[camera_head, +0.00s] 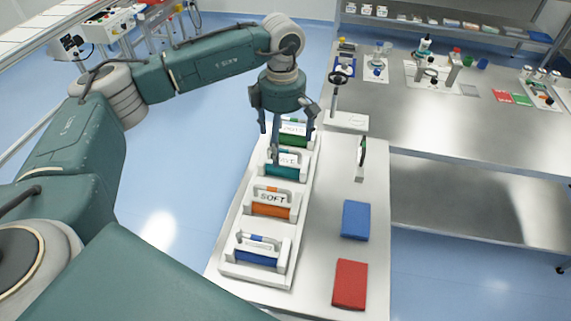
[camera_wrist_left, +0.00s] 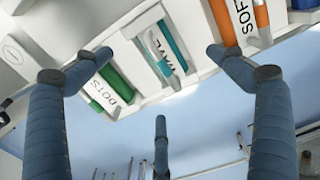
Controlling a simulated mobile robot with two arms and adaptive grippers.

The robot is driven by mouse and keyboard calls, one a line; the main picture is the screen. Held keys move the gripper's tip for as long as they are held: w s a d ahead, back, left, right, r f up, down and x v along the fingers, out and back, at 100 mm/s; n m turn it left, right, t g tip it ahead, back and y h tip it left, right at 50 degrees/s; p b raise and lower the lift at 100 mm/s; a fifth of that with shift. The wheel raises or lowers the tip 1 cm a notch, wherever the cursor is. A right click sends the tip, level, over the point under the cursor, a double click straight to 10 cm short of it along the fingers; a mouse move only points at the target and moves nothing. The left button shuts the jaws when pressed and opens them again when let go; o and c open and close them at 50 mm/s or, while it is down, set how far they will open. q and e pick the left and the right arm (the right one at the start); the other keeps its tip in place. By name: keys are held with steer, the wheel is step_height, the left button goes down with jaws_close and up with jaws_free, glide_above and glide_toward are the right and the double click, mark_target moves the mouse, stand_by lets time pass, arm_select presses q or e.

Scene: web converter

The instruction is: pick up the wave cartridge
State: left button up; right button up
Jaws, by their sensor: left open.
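The wave cartridge (camera_head: 283,171) has a teal roller, a white label and a white handle. It sits in the white tray (camera_head: 228,262), second from the far end, between the green dots cartridge (camera_head: 293,140) and the orange soft cartridge (camera_head: 271,208). My left gripper (camera_head: 284,142) is open and empty, pointing down over the far part of the tray. One finger partly covers the wave label in the head view. In the left wrist view the wave cartridge (camera_wrist_left: 169,48) lies between the spread fingers, apart from them. My right gripper is not in view.
A blue cartridge (camera_head: 258,251) fills the near end of the tray. Right of it on the same table lie a blue block (camera_head: 356,220) and a red block (camera_head: 350,284). A stand with a black knob (camera_head: 339,79) rises behind. A steel bench (camera_head: 450,120) holds small items.

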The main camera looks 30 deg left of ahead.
mark_target(286, 156)
arm_select(q)
steer(key=shift+f, duration=0.35)
steer(key=shift+w+d+f+p, duration=0.15)
steer(key=shift+f+p, duration=0.15)
step_height(286, 156, down, 4)
steer(key=shift+w+d+f+p, duration=0.15)
steer(key=shift+f+p, duration=0.1)
steer(key=shift+p, duration=1)
steer(key=shift+f, duration=0.15)
steer(key=c, duration=1.6)
steer(key=shift+c, duration=0.5)
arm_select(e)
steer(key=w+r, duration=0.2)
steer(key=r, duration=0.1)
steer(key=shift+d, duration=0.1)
